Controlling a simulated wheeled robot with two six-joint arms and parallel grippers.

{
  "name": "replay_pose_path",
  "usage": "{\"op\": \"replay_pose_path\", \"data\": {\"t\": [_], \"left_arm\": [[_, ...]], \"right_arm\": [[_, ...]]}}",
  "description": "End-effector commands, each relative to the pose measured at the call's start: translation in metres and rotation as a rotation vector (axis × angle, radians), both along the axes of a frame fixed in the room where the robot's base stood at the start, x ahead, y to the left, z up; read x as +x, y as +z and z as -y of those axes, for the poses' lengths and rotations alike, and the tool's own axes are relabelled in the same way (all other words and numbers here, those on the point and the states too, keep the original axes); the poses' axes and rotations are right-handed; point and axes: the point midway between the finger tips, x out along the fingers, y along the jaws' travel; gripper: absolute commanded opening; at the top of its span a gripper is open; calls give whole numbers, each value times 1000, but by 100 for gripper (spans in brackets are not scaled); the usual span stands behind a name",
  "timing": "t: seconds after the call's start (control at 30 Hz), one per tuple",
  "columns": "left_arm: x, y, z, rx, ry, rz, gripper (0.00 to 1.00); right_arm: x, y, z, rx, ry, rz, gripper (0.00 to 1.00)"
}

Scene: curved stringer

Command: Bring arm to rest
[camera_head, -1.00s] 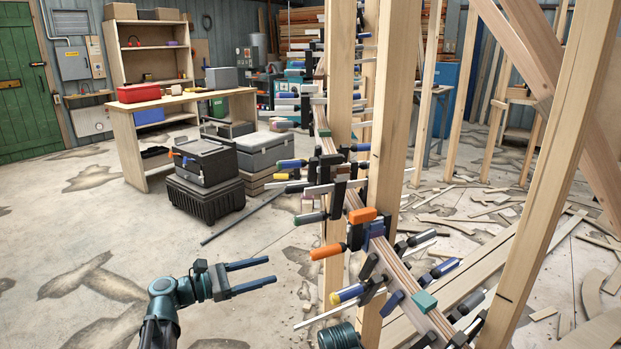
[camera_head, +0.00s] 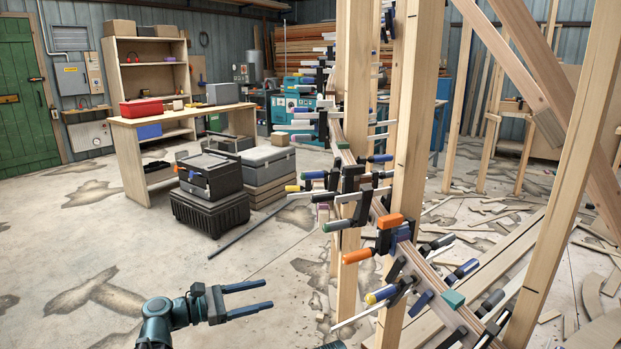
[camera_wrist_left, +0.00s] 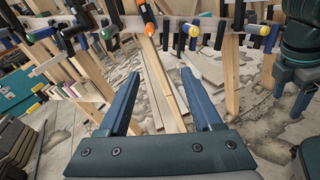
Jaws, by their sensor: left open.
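My left gripper (camera_head: 268,296) is open and empty in the head view, over bare concrete floor at the lower middle. Its two dark blue fingers point right, toward the clamped stringer (camera_head: 430,279), and are clear of it. In the left wrist view the fingers (camera_wrist_left: 158,97) are spread with nothing between them. The stringer is a curved wooden strip with many clamps along it.
Upright wooden posts (camera_head: 407,150) stand around the stringer. An orange-handled clamp (camera_head: 358,256) sticks out toward my left gripper. A workbench (camera_head: 190,120) and stacked black toolboxes (camera_head: 209,207) stand farther back. Wood offcuts lie on the right floor. The left floor is mostly free.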

Motion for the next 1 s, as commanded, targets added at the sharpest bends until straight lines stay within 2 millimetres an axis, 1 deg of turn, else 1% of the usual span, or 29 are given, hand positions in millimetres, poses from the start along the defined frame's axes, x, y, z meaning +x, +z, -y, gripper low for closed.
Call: {"op": "replay_pose_path", "data": {"t": [0.03,0.17,0.27,0.47,0.57,0.67,0.7,0.77,0.8,0.9,1.0], "left_arm": [[-3,-5,7,27,-14,8,66],[-11,-18,21,106,-52,36,66],[-19,-32,35,186,-94,66,66],[-45,-72,69,410,-231,163,66],[-64,-97,86,554,-339,235,66],[-91,-127,102,731,-494,333,66],[-104,-140,106,813,-576,384,66],[-124,-160,110,939,-717,468,66],[-135,-171,110,1017,-813,523,66],[-158,-191,104,1175,-1037,644,66],[-174,-202,94,1293,-1233,739,66]], "right_arm": [[0,0,0,0,0,0,70],[0,0,0,0,0,0,70],[0,0,0,0,0,0,70],[0,0,0,0,0,0,70],[0,0,0,0,0,0,70],[0,0,0,0,0,0,70],[0,0,0,0,0,0,70],[0,0,0,0,0,0,70],[0,0,0,0,0,0,70],[0,0,0,0,0,0,70],[0,0,0,0,0,0,70]]}}
